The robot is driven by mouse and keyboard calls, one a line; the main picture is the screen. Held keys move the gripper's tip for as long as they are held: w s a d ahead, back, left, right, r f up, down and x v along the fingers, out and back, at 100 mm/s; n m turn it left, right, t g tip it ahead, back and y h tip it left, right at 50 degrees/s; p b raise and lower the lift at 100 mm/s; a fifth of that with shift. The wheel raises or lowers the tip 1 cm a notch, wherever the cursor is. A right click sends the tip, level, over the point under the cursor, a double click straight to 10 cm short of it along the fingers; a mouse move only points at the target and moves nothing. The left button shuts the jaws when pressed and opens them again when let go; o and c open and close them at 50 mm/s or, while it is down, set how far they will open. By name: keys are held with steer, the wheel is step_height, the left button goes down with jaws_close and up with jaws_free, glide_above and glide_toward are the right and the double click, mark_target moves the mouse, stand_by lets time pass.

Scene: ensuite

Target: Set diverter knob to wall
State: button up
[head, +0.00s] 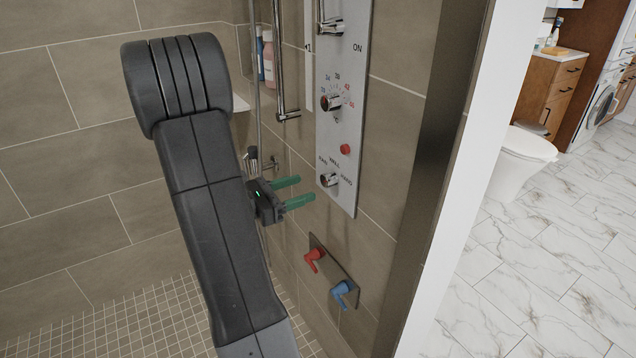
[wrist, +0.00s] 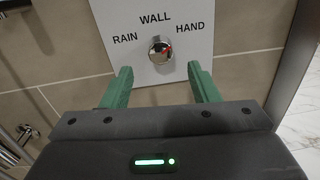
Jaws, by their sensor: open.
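The diverter knob (head: 329,180) is a small round chrome knob low on the white shower panel (head: 345,110). In the wrist view the knob (wrist: 160,50) sits under the labels RAIN, WALL and HAND. A red mark on its face lies right of centre and seems to point up-right, toward HAND rather than straight up at WALL. My gripper (head: 305,190) has green fingers, open and empty, just in front of the panel. In the wrist view the fingertips are either side of the knob and a little below it, apparently not touching it.
Above the knob are a red button (head: 345,149) and a temperature dial (head: 332,103). Below, a wall plate carries a red lever (head: 314,258) and a blue lever (head: 340,292). A chrome rail (head: 277,70) and bottles are left of the panel. A wall edge stands right.

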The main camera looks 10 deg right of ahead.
mark_target(323, 181)
steer(key=shift+x, duration=2.95)
steer(key=c, duration=1)
